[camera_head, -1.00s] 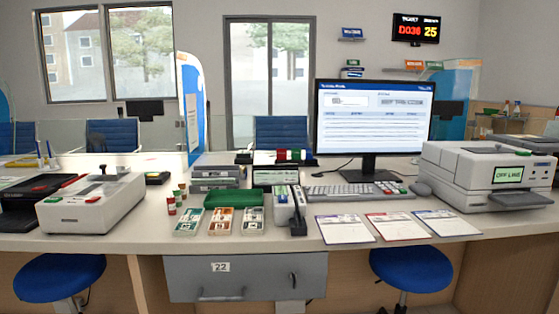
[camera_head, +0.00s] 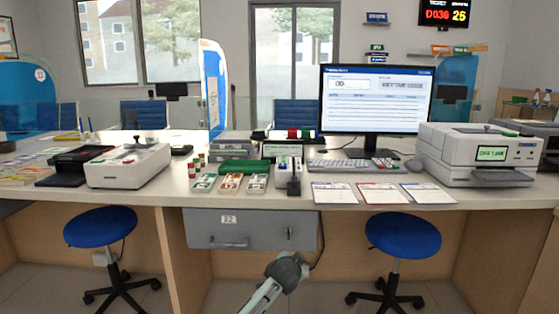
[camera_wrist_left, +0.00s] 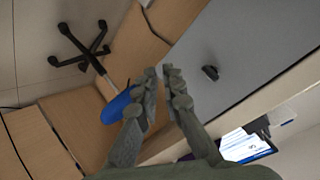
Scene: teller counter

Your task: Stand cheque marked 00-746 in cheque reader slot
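Three paper slips lie flat on the counter before the monitor: left slip (camera_head: 333,193), middle slip (camera_head: 383,193) and right slip (camera_head: 427,193). Their markings are too small to read, so I cannot tell whether one is cheque 00-746. A small white device (camera_head: 283,172) with a black front part stands left of the slips; I cannot tell whether it is the cheque reader, and no slot is clear. My left gripper (camera_head: 292,268) is low before the drawer, away from the slips. In the left wrist view its empty fingers (camera_wrist_left: 161,70) have a narrow gap. My right gripper is out of view.
The counter edge and grey drawer (camera_head: 255,229) lie beyond my left gripper. Blue stools stand at left (camera_head: 100,226) and right (camera_head: 402,234). The monitor (camera_head: 376,98), keyboard (camera_head: 340,166), trays (camera_head: 230,184), left machine (camera_head: 130,167) and printer-like machine (camera_head: 475,158) occupy the counter.

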